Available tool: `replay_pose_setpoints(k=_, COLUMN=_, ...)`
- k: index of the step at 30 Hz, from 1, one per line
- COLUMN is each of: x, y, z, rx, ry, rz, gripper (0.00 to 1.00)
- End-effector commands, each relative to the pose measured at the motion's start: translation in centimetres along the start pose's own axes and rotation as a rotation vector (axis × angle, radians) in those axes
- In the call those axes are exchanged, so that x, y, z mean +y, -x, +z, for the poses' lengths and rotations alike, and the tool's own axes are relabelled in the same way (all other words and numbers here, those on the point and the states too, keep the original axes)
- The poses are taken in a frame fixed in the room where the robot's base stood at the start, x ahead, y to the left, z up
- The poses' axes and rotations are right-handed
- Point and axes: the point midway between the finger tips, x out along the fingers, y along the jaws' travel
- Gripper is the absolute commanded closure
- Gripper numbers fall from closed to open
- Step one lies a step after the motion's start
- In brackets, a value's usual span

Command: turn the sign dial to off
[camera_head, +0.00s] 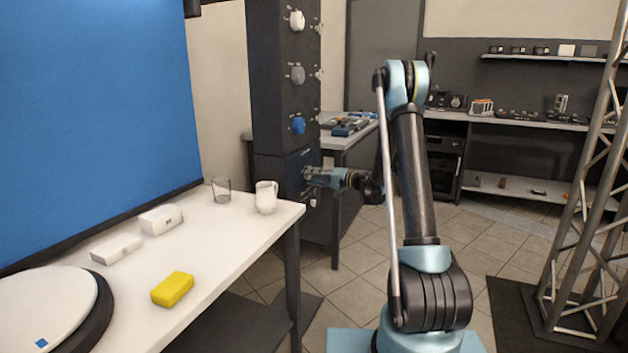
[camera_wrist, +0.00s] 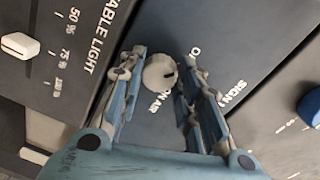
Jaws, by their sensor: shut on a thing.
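The sign dial (camera_wrist: 157,72) is a round pale grey knob with a small dark mark near its right edge. It sits on a dark panel (camera_wrist: 240,40) in the wrist view. White lettering beside it reads "ON AIR", "SIGN" and a part-hidden word starting with "O". My gripper (camera_wrist: 160,75) has one finger on each side of the knob and is shut on it. In the head view my gripper (camera_head: 312,176) reaches the lower front of the dark column (camera_head: 268,85), and the dial is hidden there.
A slider (camera_wrist: 20,46) marked "TABLE LIGHT" with percentages is at the left of the wrist view, and a blue knob (camera_wrist: 311,105) is at the right. A white table (camera_head: 235,235) with a mug (camera_head: 266,197) and a glass (camera_head: 221,190) stands left of my arm.

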Motion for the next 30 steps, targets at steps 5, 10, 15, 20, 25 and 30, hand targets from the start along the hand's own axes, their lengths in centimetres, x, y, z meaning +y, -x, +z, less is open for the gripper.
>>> replay_pose_setpoints(k=5, x=0.2, y=-0.1, z=0.1, rx=-0.003, ry=0.002, rz=0.004, gripper=0.92)
replay_pose_setpoints(k=10, x=0.1, y=-0.1, z=0.1, rx=-0.003, ry=0.001, rz=0.004, gripper=0.48)
replay_pose_setpoints(k=15, x=0.1, y=0.0, z=0.1, rx=-0.002, ry=0.0, rz=0.002, gripper=0.48)
replay_pose_setpoints(k=20, x=0.1, y=0.0, z=0.0, rx=-0.001, ry=0.0, rz=0.002, gripper=0.48)
replay_pose_setpoints(k=25, x=0.1, y=1.1, z=-0.1, rx=0.002, ry=-0.001, rz=0.002, gripper=0.48)
replay_pose_setpoints(k=30, x=0.1, y=4.0, z=-0.2, rx=0.003, ry=-0.001, rz=0.003, gripper=0.48)
